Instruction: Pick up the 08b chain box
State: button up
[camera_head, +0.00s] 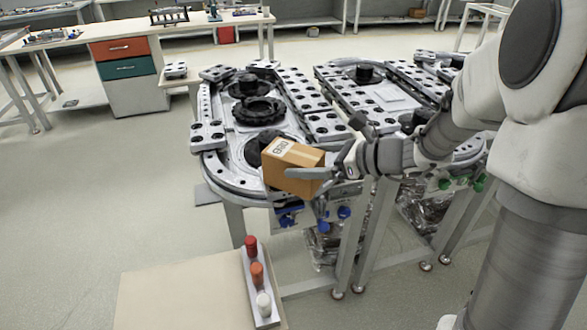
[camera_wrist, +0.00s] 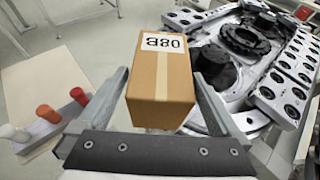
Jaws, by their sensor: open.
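The 08b chain box (camera_head: 290,166) is a brown cardboard box with a white label, at the front left end of the ring track. In the wrist view the box (camera_wrist: 160,90) stands between the two fingers, with its label reading 08B upside down at the far end of its top. My gripper (camera_head: 318,182) is open around the box from the right in the head view. In the wrist view my gripper (camera_wrist: 160,95) has one finger on each side of the box. Whether the fingers touch it, I cannot tell.
The metal ring track (camera_head: 215,165) carries black round parts (camera_head: 258,111) beside the box. A low beige table (camera_head: 180,295) at the front holds a strip with red, orange and white pegs (camera_head: 257,274). A workbench with drawers (camera_head: 122,48) stands at the back left. Floor is clear at left.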

aim_at(293, 159)
jog(key=x, duration=0.4)
jog(key=shift+r, duration=0.1)
jog(key=shift+d, duration=0.1)
grip_shut()
jog(key=shift+r, duration=0.15)
